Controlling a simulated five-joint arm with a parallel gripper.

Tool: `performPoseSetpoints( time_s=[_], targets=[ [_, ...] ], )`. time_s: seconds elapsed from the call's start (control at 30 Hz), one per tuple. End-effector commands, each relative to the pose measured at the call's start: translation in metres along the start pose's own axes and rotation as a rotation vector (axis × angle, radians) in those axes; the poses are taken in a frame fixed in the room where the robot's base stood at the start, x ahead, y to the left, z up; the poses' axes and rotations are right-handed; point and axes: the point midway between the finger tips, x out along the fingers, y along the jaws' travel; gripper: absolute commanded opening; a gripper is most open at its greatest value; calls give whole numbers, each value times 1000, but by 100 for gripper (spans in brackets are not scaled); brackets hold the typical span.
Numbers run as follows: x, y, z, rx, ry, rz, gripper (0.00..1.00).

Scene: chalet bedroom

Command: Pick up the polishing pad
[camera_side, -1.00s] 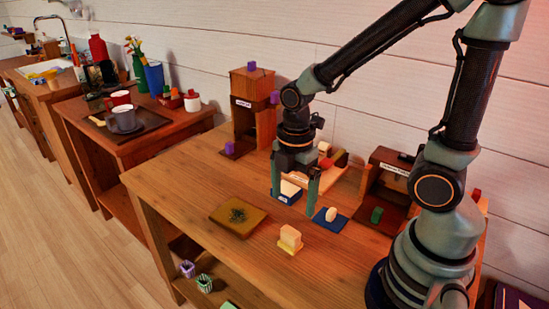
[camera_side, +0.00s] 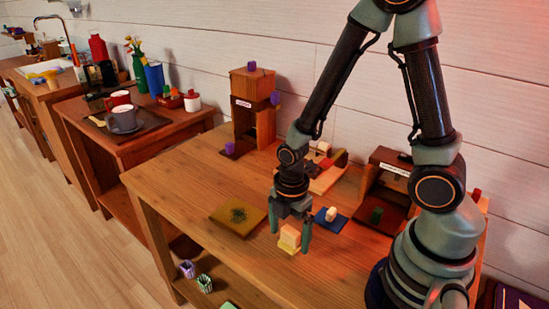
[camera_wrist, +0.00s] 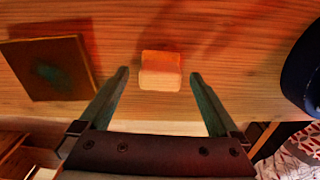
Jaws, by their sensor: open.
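A small cream block on a yellow base (camera_side: 289,239), which looks like the polishing pad, sits on the wooden table (camera_side: 185,180). It also shows in the wrist view as an orange-lit block (camera_wrist: 160,76). My gripper (camera_side: 289,241) is open and points down over the block. In the wrist view, the fingertips (camera_wrist: 159,74) lie left and right of the block with gaps on both sides. I cannot tell whether the tips are at the block's height. Nothing is held.
A square olive board with a dark green patch (camera_side: 238,216) lies left of the block. A blue mat with a pale piece (camera_side: 330,218) is to the right. Wooden cubbies (camera_side: 252,110) stand behind. The table's left part is clear.

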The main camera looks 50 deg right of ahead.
Motion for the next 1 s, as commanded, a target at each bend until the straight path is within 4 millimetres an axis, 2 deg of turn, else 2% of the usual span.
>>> performPoseSetpoints(
  time_s=[0.2,0.47,0.57,0.7,0.73,1.0],
  targets=[
    [15,0,0,1,0,0,98],
    [16,0,0,1,0,1,98],
    [16,0,0,1,0,1,63],
    [15,0,0,1,0,1,10],
    [15,0,0,1,0,1,7],
    [14,1,0,1,0,2,7]
  ],
)
